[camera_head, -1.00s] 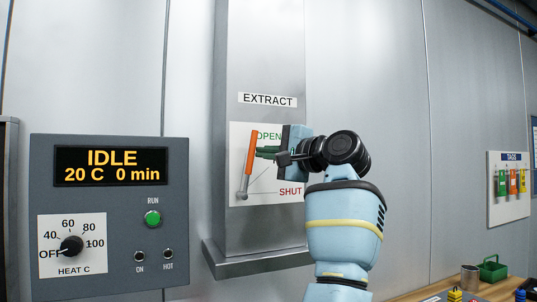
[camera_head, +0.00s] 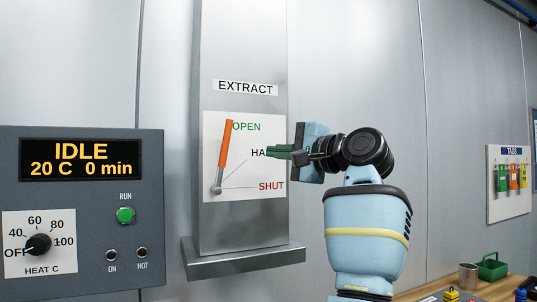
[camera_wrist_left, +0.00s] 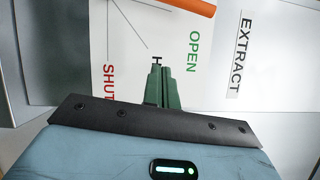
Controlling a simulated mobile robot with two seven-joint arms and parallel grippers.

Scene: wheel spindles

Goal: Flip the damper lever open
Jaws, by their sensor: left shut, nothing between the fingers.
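The damper lever (camera_head: 226,143) has an orange grip on a grey arm and stands nearly upright on the white plate (camera_head: 235,188). Its tip is beside the green OPEN label (camera_head: 246,127); the red SHUT label (camera_head: 271,186) is at lower right. My left gripper (camera_head: 274,152) is to the right of the lever, apart from it, its green fingers shut and empty in front of the plate's right part, covering part of the middle label. In the left wrist view the closed fingers (camera_wrist_left: 160,85) point at the plate, with the orange grip (camera_wrist_left: 185,5) at the top edge. My right gripper is not in view.
The plate is on a grey duct with an EXTRACT sign (camera_head: 245,88) above and a metal ledge (camera_head: 243,263) below. A control panel (camera_head: 80,210) reading IDLE stands at left. A tags board (camera_head: 508,184) and a bench (camera_head: 410,295) with a green basket (camera_head: 492,267) are at right.

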